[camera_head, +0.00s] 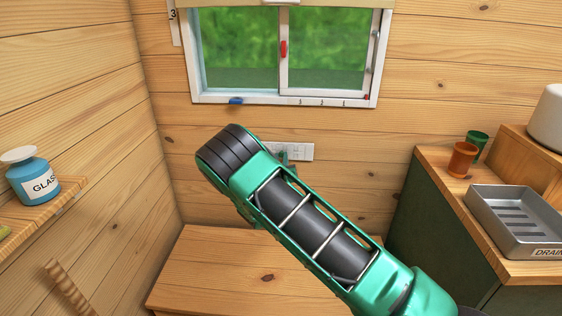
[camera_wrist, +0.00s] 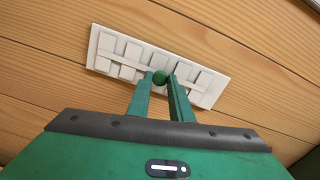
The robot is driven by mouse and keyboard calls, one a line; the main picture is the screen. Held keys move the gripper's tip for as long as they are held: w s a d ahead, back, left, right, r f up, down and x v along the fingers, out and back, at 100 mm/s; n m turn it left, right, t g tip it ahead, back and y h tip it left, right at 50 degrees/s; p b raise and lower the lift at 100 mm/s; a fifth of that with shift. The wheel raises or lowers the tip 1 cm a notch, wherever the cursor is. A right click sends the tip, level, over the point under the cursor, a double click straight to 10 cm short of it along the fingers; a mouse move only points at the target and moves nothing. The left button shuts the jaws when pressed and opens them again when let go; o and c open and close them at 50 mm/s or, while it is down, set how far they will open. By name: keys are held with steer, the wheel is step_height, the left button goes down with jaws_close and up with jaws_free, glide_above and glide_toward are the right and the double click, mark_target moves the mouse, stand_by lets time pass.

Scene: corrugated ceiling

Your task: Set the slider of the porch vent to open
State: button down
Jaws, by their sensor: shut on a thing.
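The porch vent is a white slotted plate on the wooden wall under the window. In the head view its right part (camera_head: 299,151) shows beyond my arm, and the rest is hidden. In the wrist view the vent (camera_wrist: 205,88) lies tilted across the wall, with pale slats and a long rail. A round green knob (camera_wrist: 160,77) sits on its slider near the middle. My gripper (camera_wrist: 164,83) is shut on the knob, one green finger on each side. How far the slots are uncovered is hard to tell.
A window (camera_head: 284,50) with a red handle is above the vent. A wooden bench (camera_head: 240,275) stands below. At right, a counter holds a grey drain tray (camera_head: 515,222) and two cups (camera_head: 462,159). A blue jar (camera_head: 33,180) stands on the left shelf.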

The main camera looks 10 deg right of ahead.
steer(key=shift+s+d, duration=0.25)
steer(key=shift+d, duration=0.4)
steer(key=shift+s+d, duration=0.2)
steer(key=shift+d, duration=0.45)
steer(key=c, duration=1.6)
jaws_free()
steer(key=shift+o, duration=0.2)
steer(key=v, duration=1)
steer(key=shift+s+a, duration=0.2)
steer(key=shift+s, duration=0.1)
